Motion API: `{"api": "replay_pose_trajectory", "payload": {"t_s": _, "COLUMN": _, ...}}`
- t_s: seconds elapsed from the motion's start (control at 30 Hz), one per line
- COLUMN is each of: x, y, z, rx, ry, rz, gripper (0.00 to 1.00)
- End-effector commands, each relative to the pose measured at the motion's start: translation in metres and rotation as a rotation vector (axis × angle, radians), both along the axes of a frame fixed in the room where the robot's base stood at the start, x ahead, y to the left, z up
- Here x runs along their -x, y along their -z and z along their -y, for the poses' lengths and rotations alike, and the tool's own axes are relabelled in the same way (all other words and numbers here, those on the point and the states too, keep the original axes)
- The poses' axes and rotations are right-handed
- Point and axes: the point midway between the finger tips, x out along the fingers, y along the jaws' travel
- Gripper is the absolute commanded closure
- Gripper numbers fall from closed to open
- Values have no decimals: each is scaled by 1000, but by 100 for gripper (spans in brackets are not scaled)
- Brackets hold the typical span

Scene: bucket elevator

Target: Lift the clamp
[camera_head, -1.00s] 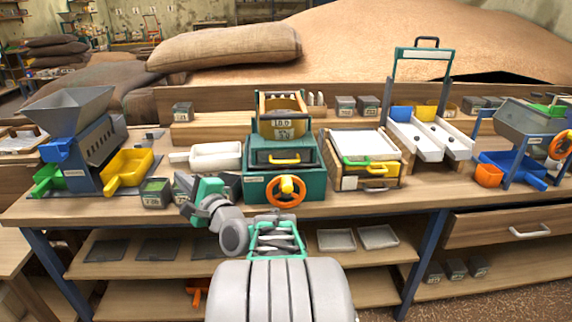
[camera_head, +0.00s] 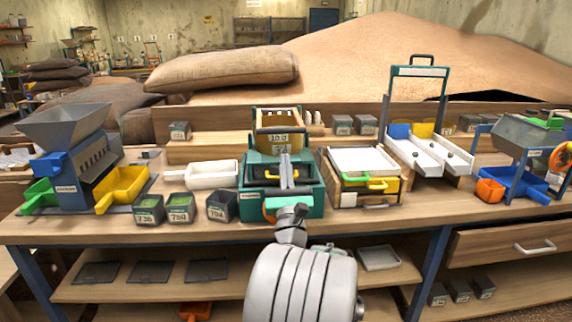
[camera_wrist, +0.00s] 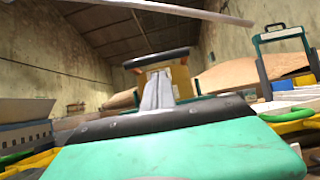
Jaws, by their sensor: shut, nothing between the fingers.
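A teal machine (camera_head: 310,203) stands on the bench in the middle, with a yellow upright part (camera_head: 270,118) at its back. No part is clearly recognisable as the clamp. A dark bar (camera_wrist: 150,60) crosses above the yellow part in the wrist view. My gripper hides much of the machine's front and most of the orange handwheel.
Left of the machine are a white scoop (camera_head: 212,175), small dark labelled bins (camera_head: 180,208) and a blue hopper machine (camera_head: 80,170). At right stand a sieve box (camera_head: 362,165) and a chute frame (camera_head: 420,85). The front bench edge is mostly clear.

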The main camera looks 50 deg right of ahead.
Motion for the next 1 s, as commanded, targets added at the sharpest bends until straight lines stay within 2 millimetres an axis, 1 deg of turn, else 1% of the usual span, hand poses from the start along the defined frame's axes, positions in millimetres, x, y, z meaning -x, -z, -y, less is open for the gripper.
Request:
{"api": "replay_pose_trajectory", "payload": {"t_s": 0.03, "x": -7, "y": -13, "z": 6, "rx": 0, "ry": -2, "rz": -1, "gripper": 100}}
{"api": "replay_pose_trajectory", "payload": {"t_s": 0.1, "x": -14, "y": -21, "z": 15, "rx": 0, "ry": -1, "rz": 0, "gripper": 100}}
{"api": "replay_pose_trajectory", "payload": {"t_s": 0.2, "x": -23, "y": -28, "z": 25, "rx": 1, "ry": 0, "rz": -1, "gripper": 100}}
{"api": "replay_pose_trajectory", "payload": {"t_s": 0.33, "x": -30, "y": -32, "z": 33, "rx": 0, "ry": -1, "rz": 0, "gripper": 100}}
{"api": "replay_pose_trajectory", "payload": {"t_s": 0.77, "x": -30, "y": -33, "z": 35, "rx": 0, "ry": 1, "rz": -1, "gripper": 100}}
{"api": "replay_pose_trajectory", "payload": {"t_s": 1.0, "x": -24, "y": -47, "z": 38, "rx": -25, "ry": 12, "rz": -22, "gripper": 100}}
